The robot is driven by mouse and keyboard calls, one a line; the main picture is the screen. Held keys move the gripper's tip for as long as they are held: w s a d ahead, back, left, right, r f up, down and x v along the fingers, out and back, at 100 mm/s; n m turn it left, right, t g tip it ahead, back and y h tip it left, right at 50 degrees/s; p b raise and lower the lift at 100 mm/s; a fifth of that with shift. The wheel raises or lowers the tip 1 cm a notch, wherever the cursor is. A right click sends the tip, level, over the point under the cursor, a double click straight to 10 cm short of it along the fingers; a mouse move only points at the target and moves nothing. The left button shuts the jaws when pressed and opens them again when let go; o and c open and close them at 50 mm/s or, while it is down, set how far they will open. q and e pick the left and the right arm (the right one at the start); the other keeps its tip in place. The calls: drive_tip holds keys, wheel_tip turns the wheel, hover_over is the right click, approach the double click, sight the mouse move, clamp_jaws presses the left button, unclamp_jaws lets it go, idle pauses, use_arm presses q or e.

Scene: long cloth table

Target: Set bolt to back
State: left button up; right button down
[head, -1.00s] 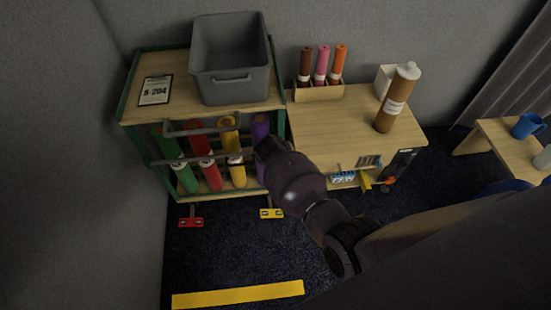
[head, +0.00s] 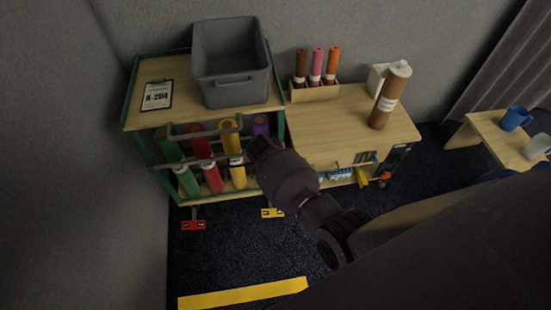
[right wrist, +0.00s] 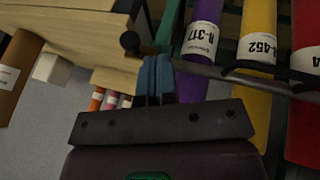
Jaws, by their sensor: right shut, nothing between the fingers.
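Rolled bolts stand leaning in the green-framed rack in the head view: green (head: 187,180), red (head: 212,177), yellow (head: 237,173) and purple (head: 261,125). A dark rail (head: 200,160) crosses in front of them. My right gripper (head: 256,147) is at the rack's right end, in front of the purple bolt. In the right wrist view its blue-padded fingers (right wrist: 155,75) are shut and empty, beside the rail's end. The purple bolt (right wrist: 200,45) has a label reading R-317; the yellow bolt's label (right wrist: 262,45) ends in 452. My left gripper is not in view.
A grey bin (head: 231,65) and a clipboard (head: 157,95) sit on the rack top. The table (head: 340,125) at right holds a boxed row of small rolls (head: 316,90) and a large brown roll (head: 390,95). Red (head: 194,225) and yellow (head: 272,213) pedals lie below the rack.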

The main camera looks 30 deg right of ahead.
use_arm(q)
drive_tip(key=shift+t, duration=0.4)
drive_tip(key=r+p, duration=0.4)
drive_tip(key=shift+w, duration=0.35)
use_arm(e)
drive_tip(key=v, duration=1)
drive_tip(key=shift+a, duration=0.2)
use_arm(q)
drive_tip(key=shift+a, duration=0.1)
